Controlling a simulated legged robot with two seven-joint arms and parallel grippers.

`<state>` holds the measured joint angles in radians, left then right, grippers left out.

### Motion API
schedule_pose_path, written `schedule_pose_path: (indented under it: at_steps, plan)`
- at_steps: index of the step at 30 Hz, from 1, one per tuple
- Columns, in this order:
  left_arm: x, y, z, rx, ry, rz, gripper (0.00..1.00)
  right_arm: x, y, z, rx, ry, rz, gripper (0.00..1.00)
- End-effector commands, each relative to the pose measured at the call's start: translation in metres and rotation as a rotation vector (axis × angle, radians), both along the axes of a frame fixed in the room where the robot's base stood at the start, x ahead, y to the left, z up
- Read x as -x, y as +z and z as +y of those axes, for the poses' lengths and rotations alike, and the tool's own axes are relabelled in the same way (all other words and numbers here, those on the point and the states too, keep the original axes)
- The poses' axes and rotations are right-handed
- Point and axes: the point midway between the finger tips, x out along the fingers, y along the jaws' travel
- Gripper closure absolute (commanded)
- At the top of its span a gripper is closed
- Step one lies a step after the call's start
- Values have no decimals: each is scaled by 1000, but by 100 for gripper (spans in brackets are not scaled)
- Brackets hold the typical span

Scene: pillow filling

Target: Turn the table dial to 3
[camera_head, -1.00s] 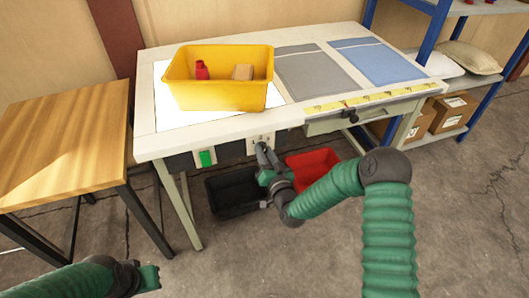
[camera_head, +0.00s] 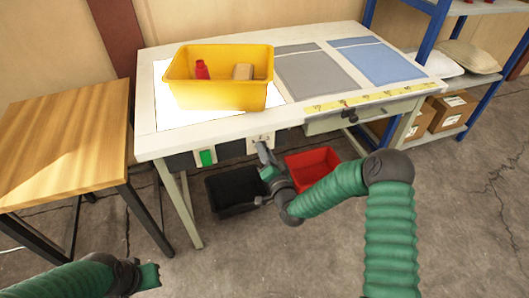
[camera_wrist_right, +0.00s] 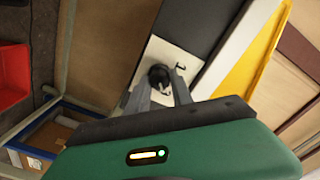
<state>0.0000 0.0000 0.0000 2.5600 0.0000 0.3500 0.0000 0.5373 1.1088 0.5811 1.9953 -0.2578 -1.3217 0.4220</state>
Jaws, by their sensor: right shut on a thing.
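The dial is a small black knob (camera_wrist_right: 159,75) on a white plate (camera_wrist_right: 155,50) in the right wrist view. The plate (camera_head: 260,142) also shows on the table's front panel in the head view. A dark mark is printed beside the knob; I cannot read it surely. My right gripper (camera_wrist_right: 160,83) has a finger on each side of the knob and is shut on it. In the head view my right gripper (camera_head: 263,150) reaches up to the plate. My left gripper (camera_head: 150,277) is low at the left, away from the table; its jaw opening is unclear.
A yellow bin (camera_head: 220,95) with a red bottle (camera_head: 201,69) and a tan block (camera_head: 243,72) stands on the white table (camera_head: 200,136). A green switch (camera_head: 206,157) is left of the plate. Black (camera_head: 232,190) and red (camera_head: 312,164) bins sit below.

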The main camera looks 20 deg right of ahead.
Motion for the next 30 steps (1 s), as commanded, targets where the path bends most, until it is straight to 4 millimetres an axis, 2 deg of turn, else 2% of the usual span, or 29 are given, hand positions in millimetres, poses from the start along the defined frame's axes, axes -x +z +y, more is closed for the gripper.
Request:
schedule_pose_path:
  at_steps: [5, 6, 10, 19, 22, 26, 30]
  plan:
    - [0, 0, 0, 0, 0, 0, 100, -1, 2, -3, 1, -8, -6, 100]
    - [0, 0, 0, 0, 0, 0, 100, -1, 2, -3, 1, -8, -6, 70]
    - [0, 0, 0, 0, 0, 0, 100, -1, 2, -3, 2, -6, -5, 53]
    - [0, 0, 0, 0, 0, 0, 100, 1, 1, -1, 1, -2, -2, 52]
    - [0, 2, 0, 0, 0, 0, 100, 8, 1, -1, 2, -1, 0, 52]
    - [0, 8, 0, 0, 0, 0, 100, 35, 1, -2, 0, 0, 4, 52]
    - [0, 13, 0, 0, 0, 0, 100, 77, 1, -4, 0, -1, 4, 52]
